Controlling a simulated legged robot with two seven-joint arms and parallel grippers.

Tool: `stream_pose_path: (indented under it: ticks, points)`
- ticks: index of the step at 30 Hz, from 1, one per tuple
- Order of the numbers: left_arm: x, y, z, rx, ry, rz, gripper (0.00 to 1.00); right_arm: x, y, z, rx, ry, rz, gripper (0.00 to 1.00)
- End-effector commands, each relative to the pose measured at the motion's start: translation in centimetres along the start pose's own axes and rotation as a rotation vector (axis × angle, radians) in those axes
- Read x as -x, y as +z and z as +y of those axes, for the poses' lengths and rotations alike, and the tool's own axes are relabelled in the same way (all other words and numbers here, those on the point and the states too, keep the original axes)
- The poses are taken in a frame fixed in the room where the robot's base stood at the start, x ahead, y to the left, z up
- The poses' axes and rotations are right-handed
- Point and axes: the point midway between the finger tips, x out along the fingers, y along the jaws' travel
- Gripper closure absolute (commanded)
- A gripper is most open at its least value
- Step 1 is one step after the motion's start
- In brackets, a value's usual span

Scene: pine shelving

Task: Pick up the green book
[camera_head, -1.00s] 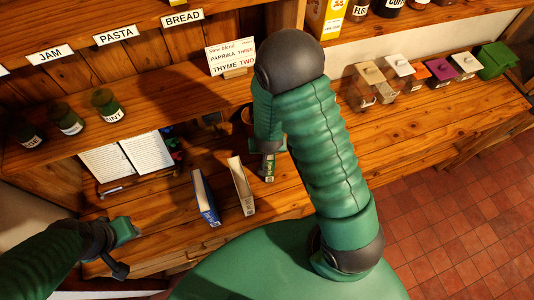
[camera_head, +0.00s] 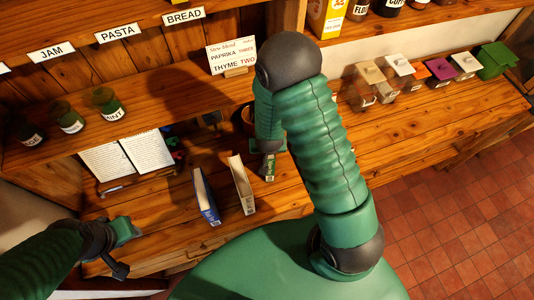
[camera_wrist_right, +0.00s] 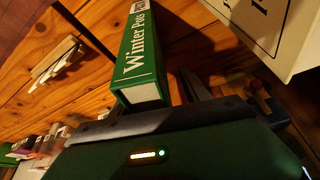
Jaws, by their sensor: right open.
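The green book (camera_head: 269,171) stands upright on the wooden counter, its lower end showing below my right arm. In the right wrist view the green book (camera_wrist_right: 148,50) shows its spine, with the white words "Winter Pots", close in front of the gripper. My right gripper (camera_wrist_right: 150,103) is open at the near end of the book. A dark finger shows just right of the book; whether it touches is unclear. In the head view my right gripper is mostly hidden behind the forearm. My left gripper (camera_head: 128,229) is low over the counter at the left, apart from the books; its jaws are unclear.
A blue book (camera_head: 206,197) and a cream book (camera_head: 242,184) stand left of the green book. An open book (camera_head: 127,154) rests on a stand further left. A recipe card (camera_head: 231,56) stands behind. Several lidded boxes (camera_head: 440,73) line the counter at the right.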

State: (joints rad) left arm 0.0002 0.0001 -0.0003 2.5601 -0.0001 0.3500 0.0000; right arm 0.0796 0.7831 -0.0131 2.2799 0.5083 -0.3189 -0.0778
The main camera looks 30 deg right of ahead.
Motion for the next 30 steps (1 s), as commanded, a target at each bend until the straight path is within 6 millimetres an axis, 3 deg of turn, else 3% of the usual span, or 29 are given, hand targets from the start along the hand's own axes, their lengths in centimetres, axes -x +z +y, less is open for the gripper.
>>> stream_pose_path:
  ticks: [2, 13, 30]
  points:
    - [0.01, -0.01, 0.01, 0.0, 0.0, 0.0, 0.64, -0.01, -0.01, 0.04, -0.001, 0.0, 0.0, 0.51]
    - [0.0, -0.01, 0.02, -0.001, 0.0, 0.0, 0.64, 0.0, 0.01, 0.06, -0.001, 0.001, 0.0, 0.99]
    - [0.0, 0.0, 0.01, 0.0, 0.0, 0.0, 0.64, 0.03, 0.03, 0.04, -0.001, 0.0, 0.0, 1.0]
